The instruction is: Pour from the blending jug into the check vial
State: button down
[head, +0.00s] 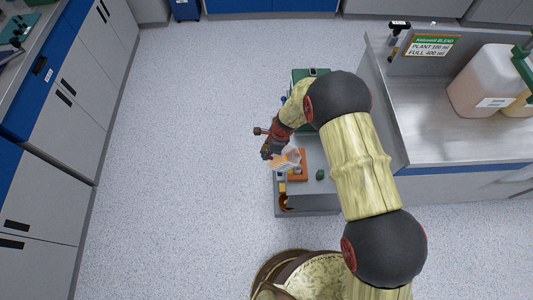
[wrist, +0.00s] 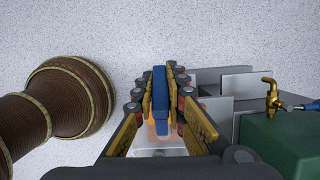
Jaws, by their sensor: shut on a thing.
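My gripper (head: 268,146) is shut on the blue handle of the blending jug (wrist: 160,95); the handle stands between the two fingers in the wrist view. The jug's clear body (head: 287,160) shows in the head view just below the gripper, over the low grey bench, with an orange tint in or behind it. It looks tilted, but I cannot tell how far. I cannot make out the check vial for certain. An orange block (head: 300,168) lies beside and partly behind the jug. I cannot see any stream of liquid.
A small green object (head: 320,174) sits on the low bench (head: 310,202). A green box (wrist: 275,138) with a brass tap (wrist: 269,90) stands on the wrist view's right. The higher steel counter (head: 430,125) holds large containers (head: 483,88). Floor left is clear.

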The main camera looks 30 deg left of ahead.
jog(key=shift+w+d+r+g+y+b, duration=0.15)
jog(key=shift+d+r+g+y+b, duration=0.25)
jog(key=shift+b, duration=1.35)
jog(key=shift+w+d+r+g+y+b, duration=0.2)
jog(key=shift+r+y+b, duration=0.4)
jog(key=shift+b, duration=1.1)
dwell(1.1)
jog(key=shift+w+d+r+g+y+b, duration=0.15)
jog(key=shift+w+d+g+y+b, duration=0.2)
jog(key=shift+y+b, duration=0.55)
jog(key=shift+w+d+r+g+y+b, duration=0.1)
jog(key=shift+d+g+y+b, duration=0.35)
jog(key=shift+b, duration=0.8)
dwell(1.3)
